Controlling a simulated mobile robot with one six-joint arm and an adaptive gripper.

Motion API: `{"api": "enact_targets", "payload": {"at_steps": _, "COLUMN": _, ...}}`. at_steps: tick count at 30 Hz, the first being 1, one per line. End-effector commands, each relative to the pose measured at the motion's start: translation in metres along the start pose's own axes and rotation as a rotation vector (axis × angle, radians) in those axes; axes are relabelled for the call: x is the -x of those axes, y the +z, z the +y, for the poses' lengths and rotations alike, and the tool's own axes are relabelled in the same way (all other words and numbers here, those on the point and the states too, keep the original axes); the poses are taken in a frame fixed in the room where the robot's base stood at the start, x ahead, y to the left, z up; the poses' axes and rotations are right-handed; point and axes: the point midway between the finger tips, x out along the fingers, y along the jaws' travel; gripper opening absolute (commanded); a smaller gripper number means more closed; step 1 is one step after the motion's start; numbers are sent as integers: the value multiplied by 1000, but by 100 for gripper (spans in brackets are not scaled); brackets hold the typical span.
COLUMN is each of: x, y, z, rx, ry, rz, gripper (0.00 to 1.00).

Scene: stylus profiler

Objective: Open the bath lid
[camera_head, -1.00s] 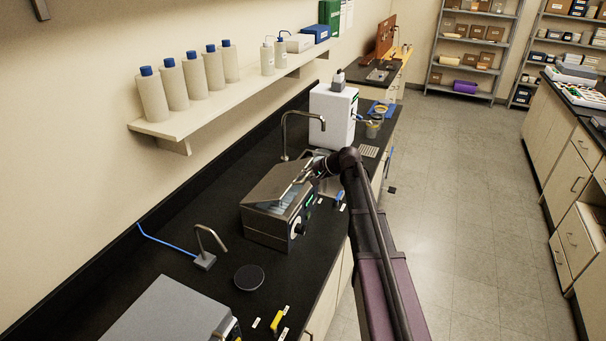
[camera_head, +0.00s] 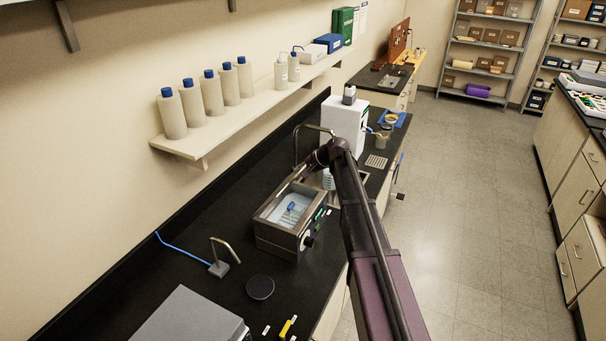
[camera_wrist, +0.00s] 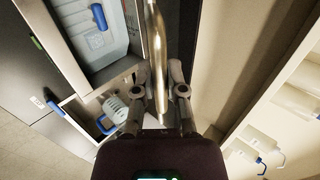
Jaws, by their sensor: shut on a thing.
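The steel bath (camera_head: 283,241) sits on the black bench, its basin uncovered, with pale blue liquid and a blue item (camera_head: 291,207) inside. Its lid stands raised along the wall side of the basin. In the wrist view the lid (camera_wrist: 155,45) is a thin shiny metal strip seen almost edge-on, beside the open basin (camera_wrist: 108,55). My gripper (camera_wrist: 160,85) is shut on the lid, one finger on each side. In the head view my gripper (camera_head: 309,171) is at the far end of the lid, partly hidden by my arm.
A bent tap (camera_head: 312,127) and a white instrument (camera_head: 344,125) stand beyond the bath. A wall shelf (camera_head: 190,146) with several bottles is behind it. A black disc (camera_head: 260,287), a small spout (camera_head: 219,268) and a grey box (camera_head: 190,318) are nearer. The aisle floor is clear.

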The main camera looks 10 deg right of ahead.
Motion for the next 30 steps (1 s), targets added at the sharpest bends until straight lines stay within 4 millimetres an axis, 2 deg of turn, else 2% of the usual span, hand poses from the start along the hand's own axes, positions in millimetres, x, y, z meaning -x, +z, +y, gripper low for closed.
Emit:
{"api": "enact_targets", "payload": {"at_steps": 1, "x": 3, "y": -5, "z": -14, "rx": 0, "ry": -1, "rz": 7, "gripper": 0}}
{"api": "enact_targets", "payload": {"at_steps": 5, "x": -4, "y": -5, "z": -40, "rx": 2, "ry": -2, "rz": 7, "gripper": 0}}
{"api": "enact_targets", "payload": {"at_steps": 14, "x": -34, "y": -5, "z": -95, "rx": 2, "ry": -2, "rz": 4, "gripper": 0}}
{"api": "enact_targets", "payload": {"at_steps": 18, "x": -49, "y": -5, "z": -118, "rx": 4, "ry": 55, "rz": 0, "gripper": 0}}
{"api": "enact_targets", "payload": {"at_steps": 24, "x": -70, "y": -4, "z": -136, "rx": 4, "ry": 183, "rz": -2, "gripper": 0}}
{"api": "enact_targets", "payload": {"at_steps": 30, "x": -81, "y": -2, "z": -142, "rx": 3, "ry": 255, "rz": -1, "gripper": 0}}
